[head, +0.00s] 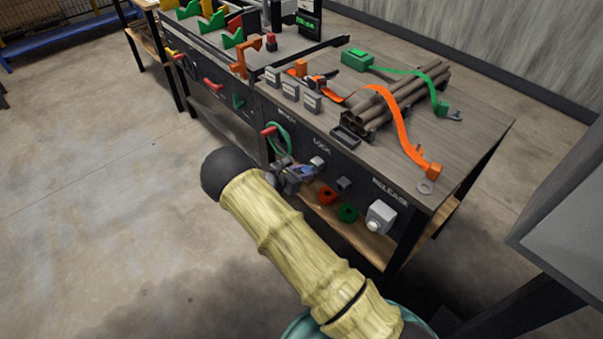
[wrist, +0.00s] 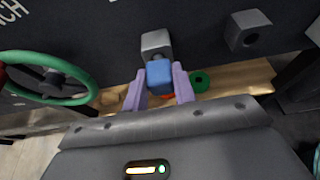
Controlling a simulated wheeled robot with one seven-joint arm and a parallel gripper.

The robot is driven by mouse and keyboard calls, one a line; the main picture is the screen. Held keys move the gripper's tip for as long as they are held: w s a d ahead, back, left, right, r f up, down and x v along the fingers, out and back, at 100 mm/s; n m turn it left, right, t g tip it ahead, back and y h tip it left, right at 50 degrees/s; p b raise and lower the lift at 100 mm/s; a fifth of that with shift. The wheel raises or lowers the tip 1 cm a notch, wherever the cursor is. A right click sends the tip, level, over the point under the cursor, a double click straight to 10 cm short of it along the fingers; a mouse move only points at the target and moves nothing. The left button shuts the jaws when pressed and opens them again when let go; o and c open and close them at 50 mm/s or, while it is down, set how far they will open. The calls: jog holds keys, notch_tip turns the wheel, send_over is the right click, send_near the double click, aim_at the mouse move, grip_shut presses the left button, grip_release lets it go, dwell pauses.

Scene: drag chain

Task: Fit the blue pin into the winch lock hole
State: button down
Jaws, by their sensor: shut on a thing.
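My gripper (wrist: 158,88) is shut on the blue pin (wrist: 159,75), with one purple finger on each side of it. In the wrist view the pin's square blue end overlaps the lower part of a light grey block (wrist: 156,43) on the dark front panel. I cannot tell whether the pin touches the block or is in a hole. In the head view my gripper (head: 307,174) is close to the panel below the LOCK label, and the grey block (head: 317,161) shows just above it. My arm partly hides this area.
A darker block with a hole (wrist: 248,30) is to the right on the panel. The green winch wheel (wrist: 45,78) is to the left. Red (head: 327,196) and green (head: 348,213) rings are on the lower shelf. A white release button box (head: 380,218) is farther right.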

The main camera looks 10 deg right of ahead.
jog(key=shift+w+d, duration=0.35)
jog(key=shift+d, duration=0.15)
jog(key=c, duration=1.1)
grip_release()
jog(key=shift+o, duration=0.2)
jog(key=p+v, duration=0.1)
jog(key=v, duration=1.6)
jog(key=shift+s+a, duration=0.2)
jog(key=shift+a, duration=0.05)
